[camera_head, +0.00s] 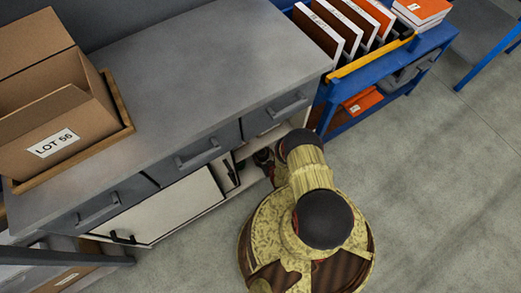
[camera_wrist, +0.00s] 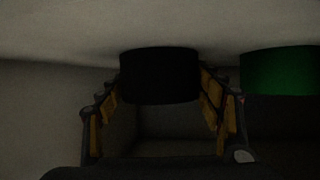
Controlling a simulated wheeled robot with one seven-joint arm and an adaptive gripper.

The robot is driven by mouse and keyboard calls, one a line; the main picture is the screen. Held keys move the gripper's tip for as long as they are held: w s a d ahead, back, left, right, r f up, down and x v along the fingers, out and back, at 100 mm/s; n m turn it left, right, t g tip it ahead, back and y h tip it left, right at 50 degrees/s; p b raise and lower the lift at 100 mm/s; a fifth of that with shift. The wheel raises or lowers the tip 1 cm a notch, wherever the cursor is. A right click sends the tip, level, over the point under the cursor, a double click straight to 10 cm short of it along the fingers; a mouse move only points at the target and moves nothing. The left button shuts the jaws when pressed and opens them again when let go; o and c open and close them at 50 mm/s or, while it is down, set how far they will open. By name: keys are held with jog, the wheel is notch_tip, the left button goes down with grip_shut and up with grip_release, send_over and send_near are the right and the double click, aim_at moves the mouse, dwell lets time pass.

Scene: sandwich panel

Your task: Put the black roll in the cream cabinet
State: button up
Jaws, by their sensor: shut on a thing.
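The cream cabinet (camera_head: 170,205) sits under the grey counter, and its right part is open. My gripper (camera_head: 264,160) reaches into that opening in the head view, where its fingertips are mostly hidden by the counter and my arm. In the wrist view my gripper (camera_wrist: 160,90) is shut on the black roll (camera_wrist: 160,75), with one finger on each side. The roll's flat end is at or very close to a pale surface along the top of that view; I cannot tell whether they touch. The roll is not clearly visible in the head view.
A green roll (camera_wrist: 282,71) stands right of the black one in the wrist view, a small gap away. Grey drawers (camera_head: 195,152) run above the cabinet. A blue cart (camera_head: 335,125) with books stands at the right. Open floor (camera_head: 440,200) lies right of my base.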

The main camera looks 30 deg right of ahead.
jog(key=shift+r, duration=0.1)
jog(key=o, duration=1.1)
jog(key=shift+o, duration=0.3)
